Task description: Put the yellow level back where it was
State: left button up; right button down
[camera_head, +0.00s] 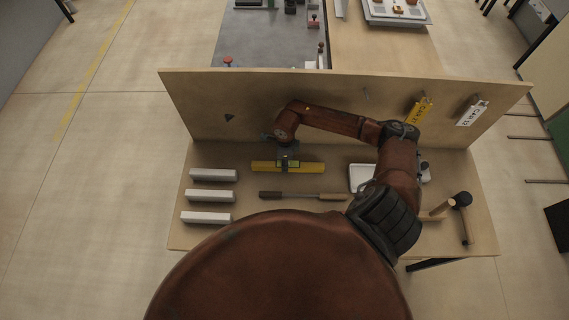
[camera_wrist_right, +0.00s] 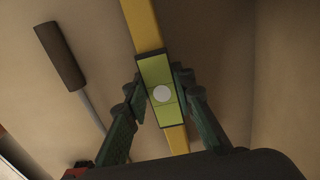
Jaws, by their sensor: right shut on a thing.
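The yellow level (camera_head: 310,167) lies level left to right over the wooden table, near the back board. In the head view my right gripper (camera_head: 287,162) is at its middle, with the arm coming in from the right. In the right wrist view the level (camera_wrist_right: 142,25) runs between the fingers, and my right gripper (camera_wrist_right: 159,94) is shut on its middle, at the green vial part. I cannot tell whether the level touches the table. My left gripper is not in view.
Several white bars (camera_head: 210,196) lie at the table's left. A dark-handled tool (camera_head: 300,195) lies in front of the level; its handle also shows in the wrist view (camera_wrist_right: 60,57). A white tray (camera_head: 360,177) and a mallet (camera_head: 463,200) are at right. The upright board (camera_head: 215,95) stands behind, with yellow (camera_head: 417,113) and white tags.

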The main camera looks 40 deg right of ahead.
jog(key=c, duration=1.5)
grip_release()
jog(key=shift+c, duration=0.2)
notch_tip(320, 180, up, 12)
jog(key=shift+w+d, duration=0.1)
